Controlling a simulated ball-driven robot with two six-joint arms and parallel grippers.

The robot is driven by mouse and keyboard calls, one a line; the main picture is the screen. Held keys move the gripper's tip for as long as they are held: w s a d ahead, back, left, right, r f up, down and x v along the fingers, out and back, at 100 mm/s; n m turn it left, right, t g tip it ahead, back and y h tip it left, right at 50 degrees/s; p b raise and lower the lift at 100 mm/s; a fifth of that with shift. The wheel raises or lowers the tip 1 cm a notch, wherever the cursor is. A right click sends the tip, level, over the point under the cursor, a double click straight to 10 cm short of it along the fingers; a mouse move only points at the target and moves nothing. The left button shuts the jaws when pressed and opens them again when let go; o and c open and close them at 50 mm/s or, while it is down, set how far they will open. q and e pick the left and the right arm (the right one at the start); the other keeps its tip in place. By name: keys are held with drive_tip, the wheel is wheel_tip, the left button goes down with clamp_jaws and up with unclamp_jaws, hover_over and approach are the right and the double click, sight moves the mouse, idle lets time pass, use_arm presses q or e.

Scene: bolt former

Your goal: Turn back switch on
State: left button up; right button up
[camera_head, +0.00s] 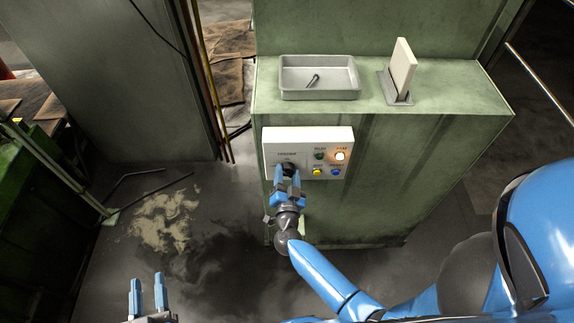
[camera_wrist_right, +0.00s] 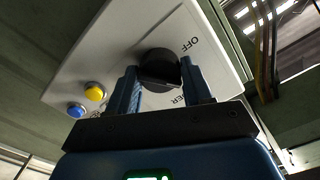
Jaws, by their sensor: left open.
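A black rotary knob (camera_wrist_right: 158,68) sits on a white control box (camera_head: 308,136) on the front of the green cabinet. In the right wrist view, "OFF" is printed beside it and letters ending in "ER" are partly hidden. My right gripper (camera_head: 287,173) is at the knob, one finger on each side of it. In the right wrist view its fingers (camera_wrist_right: 160,85) lie very close to the knob; I cannot tell whether they press on it. My left gripper (camera_head: 148,290) is open and empty at the bottom left, far from the box.
The box also bears a lit lamp (camera_head: 340,156), a green button (camera_head: 320,155), a yellow button (camera_head: 317,171) and a blue button (camera_head: 336,172). A grey tray (camera_head: 319,94) holding a bolt and a tilted cream plate (camera_head: 402,66) stand on the cabinet top.

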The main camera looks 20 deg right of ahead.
drive_tip(key=c, duration=0.5)
drive_tip(key=shift+o, duration=0.2)
drive_tip(key=m+b, duration=0.2)
drive_tip(key=m, duration=0.3)
drive_tip(key=shift+f+m, duration=0.15)
drive_tip(key=shift+m, duration=0.15)
drive_tip(key=shift+m+b, duration=0.35)
drive_tip(key=shift+m, duration=0.75)
drive_tip(key=o, duration=1.3)
drive_tip(key=shift+o, duration=0.2)
drive_tip(key=shift+s, duration=0.1)
drive_tip(key=p+v, duration=0.2)
drive_tip(key=v, duration=0.5)
drive_tip(key=shift+s+a+p, duration=0.2)
drive_tip(key=shift+s+p, duration=0.1)
drive_tip(key=shift+s, duration=0.1)
